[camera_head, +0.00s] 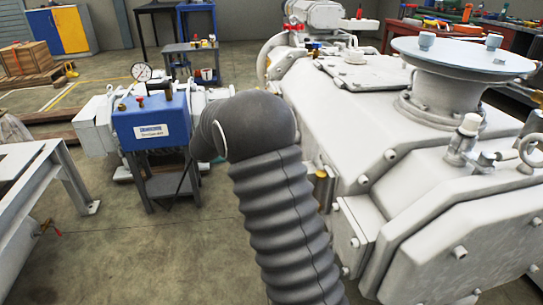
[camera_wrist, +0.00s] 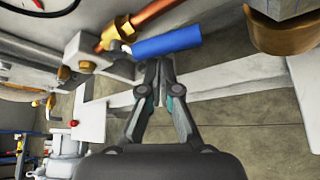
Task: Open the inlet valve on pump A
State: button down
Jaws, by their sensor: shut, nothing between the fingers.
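In the wrist view, a blue lever handle (camera_wrist: 167,40) sticks out from a brass valve fitting (camera_wrist: 122,29) joined to a copper pipe (camera_wrist: 160,14). My gripper (camera_wrist: 158,66) is shut and empty, with its fingertips close below the blue handle in the picture. I cannot tell whether they touch it. In the head view, a large pale grey pump (camera_head: 375,125) fills the right side, and my dark ribbed arm crosses in front of it. My gripper is hidden there behind the arm. No label marks which pump is A.
A smaller machine with a blue box (camera_head: 152,122) and a round gauge (camera_head: 141,72) stands at the left. A grey metal frame (camera_head: 25,165) is at the near left. A brass part (camera_wrist: 283,30) is at the upper right of the wrist view. Concrete floor (camera_head: 120,245) is clear at the front left.

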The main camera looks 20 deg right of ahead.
jog(key=shift+w+d, duration=0.1)
jog(key=shift+w, duration=0.05)
notch_tip(320, 180, down, 5)
jog(key=w+b, duration=0.1)
jog(key=b, duration=0.2)
jog(key=w+r+v, duration=0.1)
jog(key=v, duration=1)
jog(key=shift+w+d+r+p, duration=0.25)
jog(key=shift+w+r+p, duration=0.1)
jog(key=shift+w+p, duration=0.15)
